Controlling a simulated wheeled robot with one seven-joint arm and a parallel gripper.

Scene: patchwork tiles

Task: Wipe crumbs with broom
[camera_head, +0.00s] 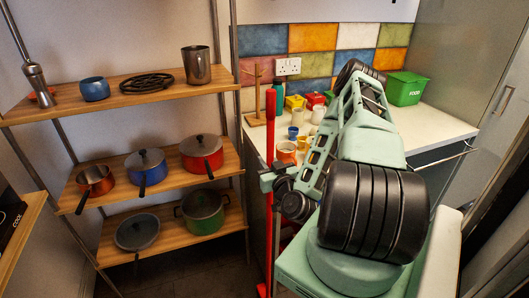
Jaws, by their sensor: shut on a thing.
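A long red handle (270,135), which looks like the broom's, stands upright in front of the white counter. Its lower part continues down the left side of my arm to a red piece at the picture's bottom edge. My gripper (269,179) is at the left end of my green and black arm, shut on the red handle about midway along it. The broom's head is not clearly seen. No crumbs can be made out; the floor at right is hidden behind my arm.
A wooden shelf rack (150,88) with pots and pans stands close at left. The white counter (437,128) holds cups, small boxes, a paper-towel-like wooden stand (257,92) and a green FOOD bin (406,88). Dark floor (190,268) shows below the rack.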

